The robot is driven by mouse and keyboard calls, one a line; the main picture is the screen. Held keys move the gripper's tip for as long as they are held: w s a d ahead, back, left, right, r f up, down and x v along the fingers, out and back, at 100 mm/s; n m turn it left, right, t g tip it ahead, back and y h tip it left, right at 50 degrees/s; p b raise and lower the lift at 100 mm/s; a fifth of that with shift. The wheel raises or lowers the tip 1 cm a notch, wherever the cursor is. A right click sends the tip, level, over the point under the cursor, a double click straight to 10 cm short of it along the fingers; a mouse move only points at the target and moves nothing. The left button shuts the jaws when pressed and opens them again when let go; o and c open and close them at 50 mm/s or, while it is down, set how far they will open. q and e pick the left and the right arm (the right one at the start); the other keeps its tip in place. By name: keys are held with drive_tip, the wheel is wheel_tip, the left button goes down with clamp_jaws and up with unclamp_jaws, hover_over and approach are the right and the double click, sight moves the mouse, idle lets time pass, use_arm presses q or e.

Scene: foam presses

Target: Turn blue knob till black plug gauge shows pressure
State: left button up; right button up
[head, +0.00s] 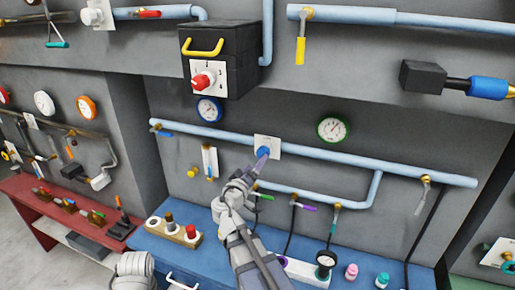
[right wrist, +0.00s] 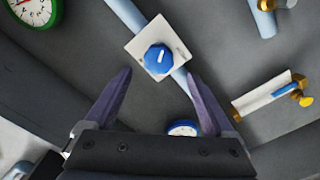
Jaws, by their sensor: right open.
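The blue knob (head: 263,152) sits on a white square plate on the light blue pipe in the middle of the wall. In the right wrist view the blue knob (right wrist: 158,60) has a white pointer mark and lies ahead, between the fingertips in the picture. My right gripper (head: 260,166) is open just in front of the knob; its purple fingers (right wrist: 159,75) are apart with nothing between them. A black-rimmed gauge (head: 326,260) stands on the blue bench below, by a black hose; its reading is too small to tell. My left gripper is out of view.
A blue-rimmed gauge (head: 209,110) and a green-rimmed gauge (head: 332,128) hang above the pipe. A black box with a red knob (head: 203,81) juts out above. Coloured valve levers hang below the pipe.

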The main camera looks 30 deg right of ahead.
drive_tip(key=shift+x, duration=3.75)
drive_tip(key=shift+s+d, duration=0.1)
drive_tip(key=c, duration=1.4)
